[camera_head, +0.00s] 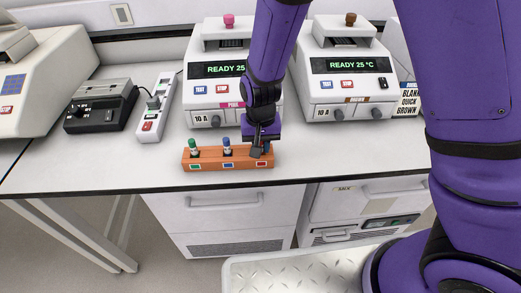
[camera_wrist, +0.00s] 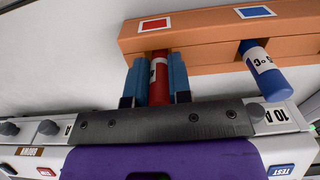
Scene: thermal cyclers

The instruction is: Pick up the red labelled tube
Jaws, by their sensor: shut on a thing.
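An orange rack (camera_head: 205,163) stands near the front edge of the bench, with green, blue and red label patches on its front. The red tube (camera_wrist: 160,78), with a white label, is between the fingers of my gripper (camera_wrist: 160,82) in the wrist view. My gripper is shut on it, and the tube's far end meets the rack (camera_wrist: 200,55) beside the red patch. In the head view my gripper (camera_head: 259,150) is over the rack's right end and hides the red tube. A blue tube (camera_head: 227,146) stands in the middle; it also shows in the wrist view (camera_wrist: 264,72). A green tube (camera_head: 193,148) is at the left.
Two white thermal cyclers, one with a pink knob (camera_head: 229,20) and one with a brown knob (camera_head: 350,19), stand behind the rack. A power strip (camera_head: 155,105) and a black device (camera_head: 100,106) are to the left. The bench in front of the right cycler is clear.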

